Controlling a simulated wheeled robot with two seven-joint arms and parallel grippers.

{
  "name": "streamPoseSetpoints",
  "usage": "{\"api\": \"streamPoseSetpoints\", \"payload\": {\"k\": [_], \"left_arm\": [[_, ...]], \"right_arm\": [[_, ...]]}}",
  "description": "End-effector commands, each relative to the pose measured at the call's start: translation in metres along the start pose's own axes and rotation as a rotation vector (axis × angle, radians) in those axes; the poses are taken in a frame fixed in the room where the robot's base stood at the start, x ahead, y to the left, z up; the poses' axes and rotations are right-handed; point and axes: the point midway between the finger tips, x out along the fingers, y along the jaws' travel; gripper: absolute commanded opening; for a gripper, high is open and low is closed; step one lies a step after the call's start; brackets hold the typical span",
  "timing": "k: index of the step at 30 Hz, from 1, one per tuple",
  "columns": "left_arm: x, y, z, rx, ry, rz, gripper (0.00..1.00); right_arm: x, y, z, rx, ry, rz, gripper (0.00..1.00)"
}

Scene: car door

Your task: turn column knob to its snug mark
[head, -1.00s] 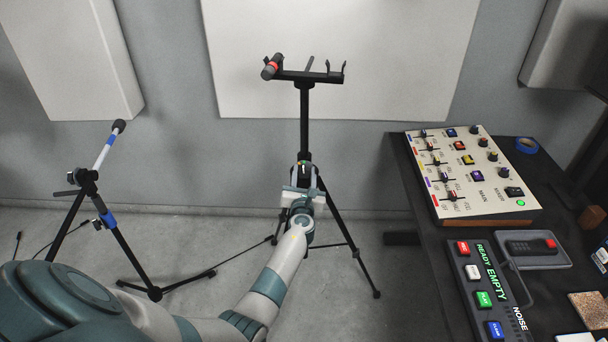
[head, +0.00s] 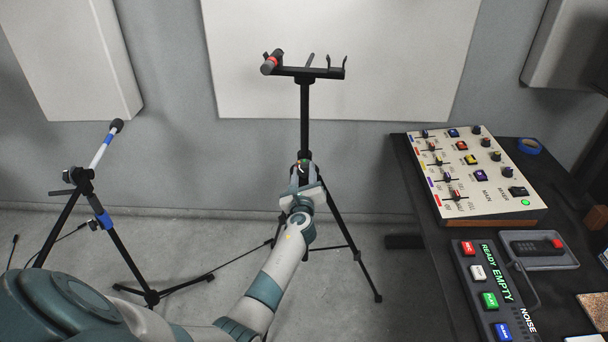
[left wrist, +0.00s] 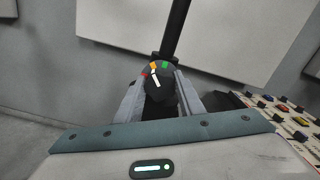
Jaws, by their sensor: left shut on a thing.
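The column knob (left wrist: 160,92) is dark with a white pointer line. It sits on the column of the black central stand (head: 304,120), with red, orange and green marks around its upper edge. The pointer slants up and a little left, near the orange mark; its exact alignment is too small to tell. My left gripper (head: 303,171) is shut on the knob. In the left wrist view its two grey fingers lie on either side of the knob. In the head view the gripper mostly hides the knob. My right gripper is not in view.
The stand's top bar holds a red-banded microphone (head: 272,62). A second microphone stand (head: 113,245) is at the left. At the right, a dark desk (head: 415,190) carries a mixer (head: 490,205) and a button panel (head: 483,290). Grey floor lies between.

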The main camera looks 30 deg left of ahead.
Motion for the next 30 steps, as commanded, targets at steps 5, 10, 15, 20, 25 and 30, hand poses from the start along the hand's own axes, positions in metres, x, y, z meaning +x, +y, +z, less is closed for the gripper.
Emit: {"api": "streamPoseSetpoints", "payload": {"k": [5,10,15,20,25,30], "left_arm": [[-0.0003,0.0002,-0.0007,-0.014,0.001,0.000,0.12],[-0.0003,0.0003,-0.0007,-0.014,0.001,0.000,0.12],[-0.0003,0.0003,-0.0007,-0.013,0.001,0.001,0.54],[-0.0002,0.0002,-0.0004,-0.013,0.001,0.000,0.54],[-0.0007,0.0002,-0.0003,-0.013,0.001,0.000,0.54],[-0.0075,0.0005,-0.0005,-0.013,0.001,0.001,0.54]], "right_arm": [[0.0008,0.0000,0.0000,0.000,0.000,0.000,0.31],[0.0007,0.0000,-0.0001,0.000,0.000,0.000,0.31],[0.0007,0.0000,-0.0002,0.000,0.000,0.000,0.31],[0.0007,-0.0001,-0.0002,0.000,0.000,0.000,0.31],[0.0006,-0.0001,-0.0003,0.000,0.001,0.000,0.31],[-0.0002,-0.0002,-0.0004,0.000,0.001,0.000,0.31]]}}
